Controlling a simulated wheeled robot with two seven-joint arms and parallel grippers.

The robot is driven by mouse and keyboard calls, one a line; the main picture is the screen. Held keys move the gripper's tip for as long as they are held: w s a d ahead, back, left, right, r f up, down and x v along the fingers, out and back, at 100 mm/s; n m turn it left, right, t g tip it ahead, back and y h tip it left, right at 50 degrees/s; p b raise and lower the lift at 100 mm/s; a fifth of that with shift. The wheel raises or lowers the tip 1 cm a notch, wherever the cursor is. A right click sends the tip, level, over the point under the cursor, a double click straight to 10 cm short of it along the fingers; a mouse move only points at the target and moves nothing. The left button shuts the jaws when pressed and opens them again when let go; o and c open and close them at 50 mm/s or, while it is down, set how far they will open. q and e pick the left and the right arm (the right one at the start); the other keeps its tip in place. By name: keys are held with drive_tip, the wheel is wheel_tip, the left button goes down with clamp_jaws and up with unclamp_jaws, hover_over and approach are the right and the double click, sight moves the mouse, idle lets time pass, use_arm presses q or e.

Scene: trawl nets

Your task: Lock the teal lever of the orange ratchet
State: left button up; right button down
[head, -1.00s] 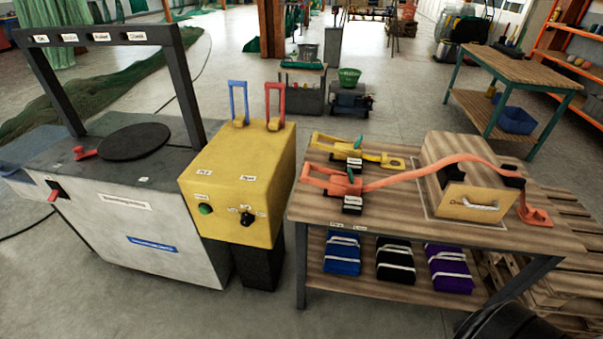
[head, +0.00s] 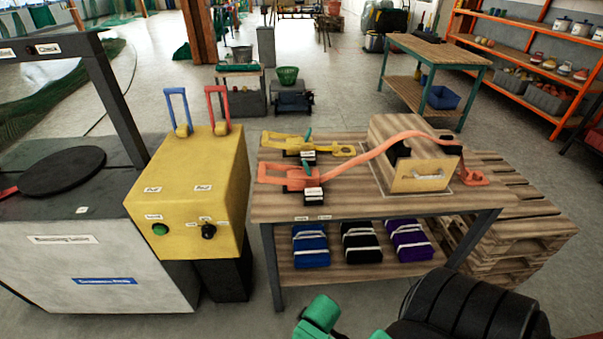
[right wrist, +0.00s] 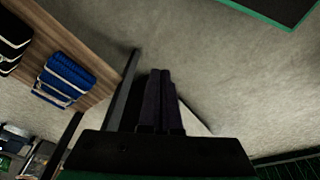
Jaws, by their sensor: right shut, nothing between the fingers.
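The orange ratchet (head: 290,179) lies on the left part of the wooden bench, with a white-labelled black block at its front. Its small teal lever (head: 308,169) sticks up from its body, tilted. An orange strap (head: 372,150) runs from it over a wooden box (head: 425,175) to an orange end fitting (head: 476,178) at the right. In the right wrist view my right gripper (right wrist: 161,72) is shut and empty, low beside the bench and away from the ratchet. My left gripper is not in view.
A yellow ratchet (head: 285,141) with its own teal lever lies behind the orange one. The bench (head: 350,208) has blue, black and purple bundles on its lower shelf. A yellow control box (head: 200,185) stands left of it; pallets (head: 515,215) stand right.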

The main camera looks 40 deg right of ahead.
drive_tip(key=w+d+r+n+t+h, duration=0.1)
drive_tip(key=w+d+r+t, duration=0.15)
drive_tip(key=r, duration=0.65)
drive_tip(key=w+d+r+n+t, duration=0.1)
drive_tip(key=w+r, duration=0.3)
drive_tip(key=r, duration=0.4)
drive_tip(key=n+t+h, duration=0.5)
drive_tip(key=n+t, duration=0.5)
drive_tip(key=n, duration=0.4)
approach(301, 178)
wheel_tip(301, 178, up, 4)
drive_tip(key=shift+s+f+b, duration=0.15)
drive_tip(key=shift+b, duration=0.25)
drive_tip(key=x, duration=1)
drive_tip(key=shift+f, duration=0.2)
